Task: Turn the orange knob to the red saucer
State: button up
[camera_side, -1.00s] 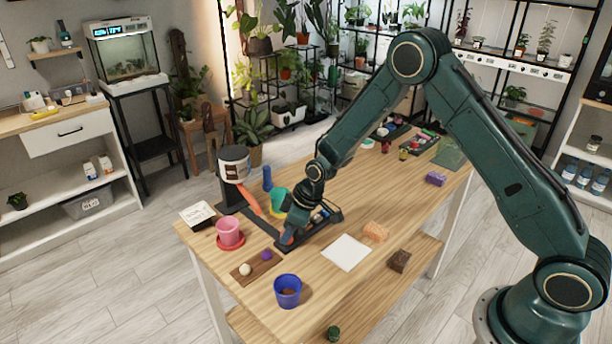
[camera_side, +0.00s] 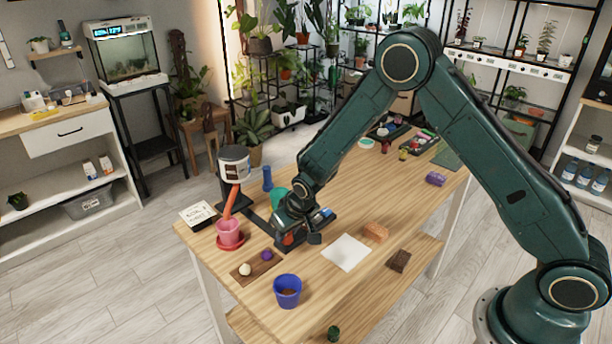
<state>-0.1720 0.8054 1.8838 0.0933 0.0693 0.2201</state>
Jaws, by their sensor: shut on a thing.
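The orange knob (camera_side: 288,239) shows in part at the front of a dark base on the table. My gripper (camera_side: 298,232) is down at this base, shut on the knob; its fingers and the arm's end hide much of it. An orange chute (camera_side: 231,203) runs from beneath a white drum (camera_side: 234,163) on a dark stand and slopes down to the pink pot (camera_side: 229,229). The pink pot stands on the red saucer (camera_side: 231,246). A green pot (camera_side: 278,198) is partly hidden behind my gripper.
A blue pot (camera_side: 287,290) and a brown board (camera_side: 256,265) with two small balls are near the front. A white sheet (camera_side: 346,252), orange sponge (camera_side: 376,232) and brown block (camera_side: 399,261) lie to the right. A blue bottle (camera_side: 267,179) stands behind.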

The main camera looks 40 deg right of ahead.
dwell(0.4)
jog(key=o, duration=1)
jog(key=shift+r, duration=0.2)
jog(key=v, duration=1.3)
jog(key=shift+s+r, duration=0.1)
jog(key=shift+r, duration=0.1)
jog(key=s+d+r, duration=0.2)
jog(key=s+r, duration=0.5)
jog(key=s+d+r, duration=0.3)
jog(key=s+r, duration=0.3)
jog(key=r, duration=0.2)
jog(key=shift+n+t, duration=0.4)
jog(key=shift+t, duration=0.1)
jog(key=s+r, duration=0.1)
jog(key=s, duration=0.4)
jog(key=s+d, duration=0.1)
jog(key=s, duration=0.4)
jog(key=s+d+r, duration=0.1)
jog(key=s, duration=0.4)
jog(key=shift+s+r, duration=0.35)
jog(key=shift+s, duration=0.05)
